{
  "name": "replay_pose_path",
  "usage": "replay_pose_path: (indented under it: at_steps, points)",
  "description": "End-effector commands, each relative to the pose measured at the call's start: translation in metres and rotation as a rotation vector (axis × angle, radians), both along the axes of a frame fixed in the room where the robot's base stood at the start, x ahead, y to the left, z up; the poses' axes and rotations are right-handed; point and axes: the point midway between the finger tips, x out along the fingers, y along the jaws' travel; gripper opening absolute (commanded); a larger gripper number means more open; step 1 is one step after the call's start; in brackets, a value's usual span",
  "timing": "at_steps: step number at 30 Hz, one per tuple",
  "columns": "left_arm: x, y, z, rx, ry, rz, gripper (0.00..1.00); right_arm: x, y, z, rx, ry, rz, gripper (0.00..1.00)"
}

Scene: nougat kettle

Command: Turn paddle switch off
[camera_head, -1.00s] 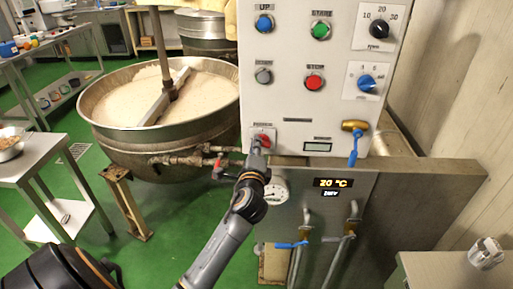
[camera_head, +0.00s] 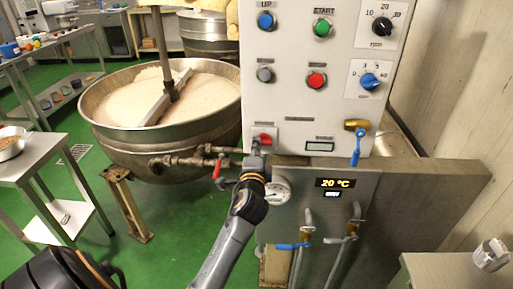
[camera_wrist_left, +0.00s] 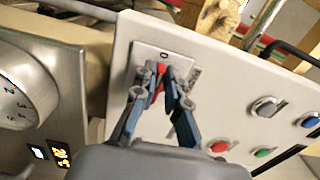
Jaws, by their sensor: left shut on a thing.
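The control panel (camera_head: 290,95) is a white box over a steel cabinet. The paddle switch (camera_head: 265,137), a small red lever on a pale plate, is at its lower left corner. My left gripper (camera_head: 258,148) reaches up to it from below. In the left wrist view the red switch (camera_wrist_left: 159,76) is between the two fingertips of my left gripper (camera_wrist_left: 163,75), which are closed in on it. A 0 mark shows on the plate beside the fingertips. The fingers hide part of the lever, so its exact position is unclear. My right gripper is not in view.
Several buttons, a black knob (camera_head: 382,27) and a blue knob (camera_head: 369,80) are on the panel. A brass valve with a blue handle (camera_head: 356,150) is at its lower right. A large kettle (camera_head: 160,150) stands left, with a red-handled valve (camera_head: 218,168) near my arm.

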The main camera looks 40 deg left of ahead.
Motion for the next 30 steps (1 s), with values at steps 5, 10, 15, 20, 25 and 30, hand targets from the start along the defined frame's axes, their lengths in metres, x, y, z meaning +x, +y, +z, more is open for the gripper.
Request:
replay_pose_path:
  at_steps: [5, 10, 15, 20, 25, 30]
  points:
    - [0.000, 0.000, -0.002, -0.004, 0.002, 0.000, 0.14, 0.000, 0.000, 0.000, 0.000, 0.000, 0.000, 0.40]
    - [0.000, 0.000, -0.001, -0.002, 0.002, 0.000, 0.35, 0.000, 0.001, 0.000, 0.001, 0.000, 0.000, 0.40]
    - [0.000, 0.000, -0.001, -0.001, 0.002, 0.000, 0.35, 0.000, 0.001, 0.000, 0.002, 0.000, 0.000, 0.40]
    - [-0.005, -0.004, -0.002, -0.002, 0.003, -0.001, 0.35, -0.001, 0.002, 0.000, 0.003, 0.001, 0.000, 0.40]
    - [-0.029, -0.018, -0.002, -0.004, 0.002, -0.001, 0.35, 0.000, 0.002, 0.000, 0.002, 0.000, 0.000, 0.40]
    - [-0.061, -0.037, -0.002, -0.005, 0.004, 0.000, 0.35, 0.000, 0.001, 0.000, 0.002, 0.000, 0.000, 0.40]
